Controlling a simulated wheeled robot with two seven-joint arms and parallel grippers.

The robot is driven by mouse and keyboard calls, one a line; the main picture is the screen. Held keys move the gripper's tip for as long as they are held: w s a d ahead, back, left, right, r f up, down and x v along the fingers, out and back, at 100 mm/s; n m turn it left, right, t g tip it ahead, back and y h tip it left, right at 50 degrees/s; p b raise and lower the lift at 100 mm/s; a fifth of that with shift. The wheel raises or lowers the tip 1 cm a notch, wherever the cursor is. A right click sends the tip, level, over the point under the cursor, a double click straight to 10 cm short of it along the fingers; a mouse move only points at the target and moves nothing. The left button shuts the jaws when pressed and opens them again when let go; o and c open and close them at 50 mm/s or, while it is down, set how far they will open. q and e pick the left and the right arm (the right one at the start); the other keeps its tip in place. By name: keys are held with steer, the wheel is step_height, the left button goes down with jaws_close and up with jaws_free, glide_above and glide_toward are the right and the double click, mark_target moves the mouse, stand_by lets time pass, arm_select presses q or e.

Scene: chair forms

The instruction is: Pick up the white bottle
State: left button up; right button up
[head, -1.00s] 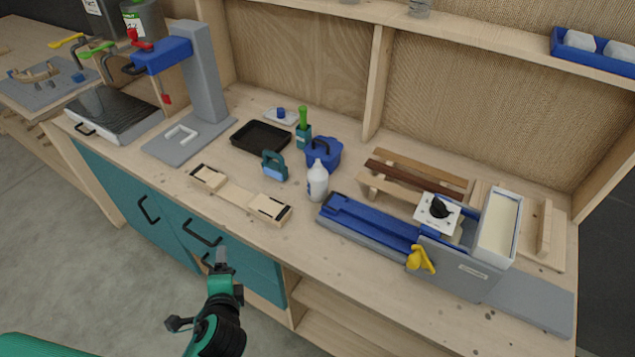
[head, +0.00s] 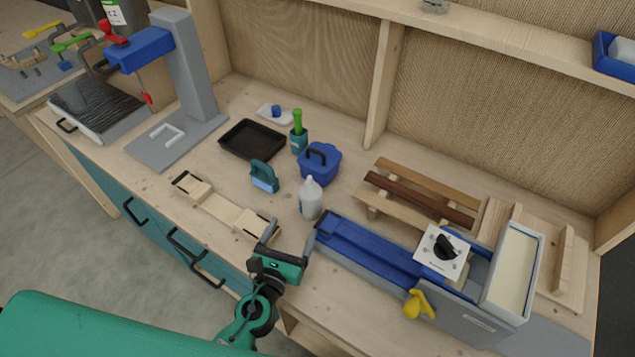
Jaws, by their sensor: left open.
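The white bottle (head: 311,200) stands upright on the wooden workbench, left of the blue and grey machine. My left gripper (head: 289,239) is over the front edge of the bench, just in front of the bottle and a little to its left in the picture. Its two fingers are spread apart, with nothing between them. The bottle is apart from the fingers and fully visible. My right gripper is not in view.
A blue and grey machine (head: 368,250) with a yellow handle stands close on the right. A wooden jig (head: 220,208) lies to the left. A teal tool (head: 264,177) and a blue lidded container (head: 320,165) stand behind the bottle. A black tray (head: 252,140) lies farther back.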

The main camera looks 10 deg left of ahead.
mark_target(305, 202)
arm_select(q)
steer(key=shift+w+d+r+p, duration=0.1)
steer(key=shift+w+p, duration=0.05)
steer(key=shift+w, duration=0.3)
steer(key=shift+w+d+p, duration=0.1)
steer(key=shift+w+p, duration=0.05)
steer(key=shift+w, duration=0.3)
steer(key=w, duration=0.1)
steer(key=w+p, duration=0.1)
steer(key=w, duration=0.3)
steer(key=shift+w+d+r+p, duration=0.1)
steer(key=shift+w+d+p, duration=0.05)
steer(key=shift+d+p, duration=0.2)
steer(key=shift+w+d, duration=0.1)
steer(key=shift+w, duration=1.05)
steer(key=w, duration=0.1)
steer(key=w+p, duration=0.1)
steer(key=w, duration=0.1)
steer(key=shift+w+d, duration=0.2)
steer(key=shift+d, duration=0.2)
steer(key=shift+w, duration=0.55)
steer(key=shift+d, duration=0.1)
steer(key=c, duration=1.2)
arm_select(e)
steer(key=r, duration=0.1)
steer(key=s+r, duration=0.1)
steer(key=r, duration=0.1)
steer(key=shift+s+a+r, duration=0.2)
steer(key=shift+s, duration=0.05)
